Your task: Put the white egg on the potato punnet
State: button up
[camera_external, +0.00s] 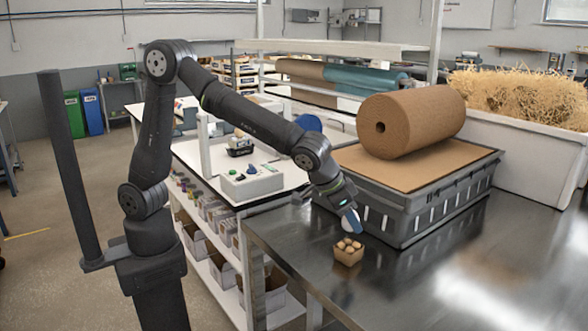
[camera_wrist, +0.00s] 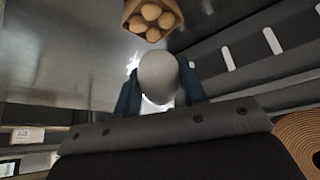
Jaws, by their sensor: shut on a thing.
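The white egg (camera_wrist: 159,76) is between the two fingers of my gripper (camera_wrist: 160,95) in the wrist view, and the jaws are shut on it. In the external view my gripper (camera_external: 351,222) hangs above the metal table, and the egg (camera_external: 347,224) shows only in part beside the blue fingers. The potato punnet (camera_external: 348,257) is a small brown box holding several round tan potatoes. It stands on the table just below my gripper in the external view. In the wrist view the punnet (camera_wrist: 135,22) is at the top, apart from the egg.
A grey crate (camera_external: 440,208) with a brown board and a kraft paper roll (camera_external: 425,118) on top stands close behind my gripper. The metal table (camera_external: 470,280) is clear to the right of the punnet. A white bin of straw (camera_external: 530,160) stands at the back right.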

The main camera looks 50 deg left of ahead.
aim_at(349, 244)
jog(key=shift+w+f, duration=0.1)
jog(key=shift+f, duration=1.95)
jog(key=shift+f, duration=0.2)
jog(key=o, duration=0.8)
jog(key=shift+c, duration=0.2)
jog(key=shift+r, duration=0.1)
jog(key=shift+r, duration=0.25)
jog(key=v, duration=1.1)
jog(key=shift+s+r, duration=0.25)
jog(key=shift+a, duration=0.15)
